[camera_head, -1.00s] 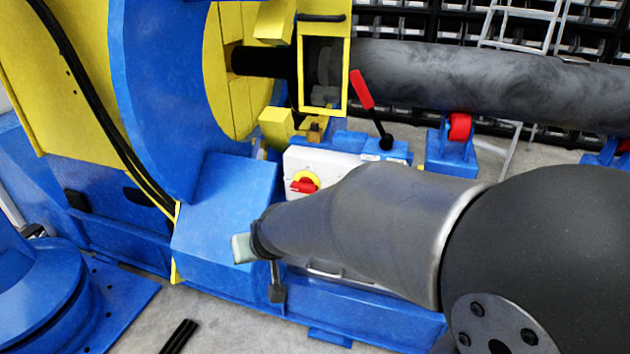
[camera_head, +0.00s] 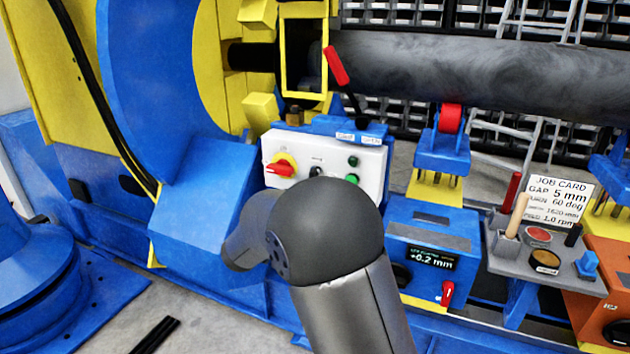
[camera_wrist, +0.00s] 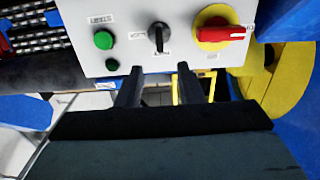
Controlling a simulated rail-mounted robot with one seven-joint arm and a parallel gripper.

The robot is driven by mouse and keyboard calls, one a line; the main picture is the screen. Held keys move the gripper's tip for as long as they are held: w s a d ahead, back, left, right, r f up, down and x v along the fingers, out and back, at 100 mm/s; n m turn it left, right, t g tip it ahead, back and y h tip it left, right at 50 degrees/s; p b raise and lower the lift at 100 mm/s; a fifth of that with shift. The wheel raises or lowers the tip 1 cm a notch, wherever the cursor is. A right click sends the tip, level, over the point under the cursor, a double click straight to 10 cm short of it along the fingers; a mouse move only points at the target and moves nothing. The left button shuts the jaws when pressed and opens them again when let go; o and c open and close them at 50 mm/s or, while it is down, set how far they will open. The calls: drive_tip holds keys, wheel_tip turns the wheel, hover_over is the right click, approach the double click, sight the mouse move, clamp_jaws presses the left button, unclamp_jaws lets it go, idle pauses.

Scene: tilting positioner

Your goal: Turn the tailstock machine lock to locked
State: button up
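A white control box (camera_head: 330,166) carries a red rotary handle on a yellow disc (camera_head: 280,168), a black selector and green buttons. Above it, a red-handled lever (camera_head: 337,66) leans to the upper left over a blue block with two small labels, unreadable here. A blue unit (camera_head: 425,250) reading +0.2 mm has a red knob (camera_head: 447,293). I cannot tell which control is the tailstock lock. In the wrist view, my gripper (camera_wrist: 158,88) is open and empty, its fingers below the black selector (camera_wrist: 159,37); the red handle (camera_wrist: 222,33) is to their right. My arm hides the gripper in the head view.
A large grey pipe (camera_head: 480,75) runs across the back, above a red roller (camera_head: 450,118). A grey tray (camera_head: 520,259) with small items and a job card (camera_head: 558,200) stands at right. A blue sloped housing (camera_head: 205,205) lies left of the control box.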

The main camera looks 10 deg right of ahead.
drive_tip(key=b+x, duration=0.2)
drive_tip(key=x, duration=1.1)
drive_tip(key=shift+d, duration=0.1)
clamp_jaws()
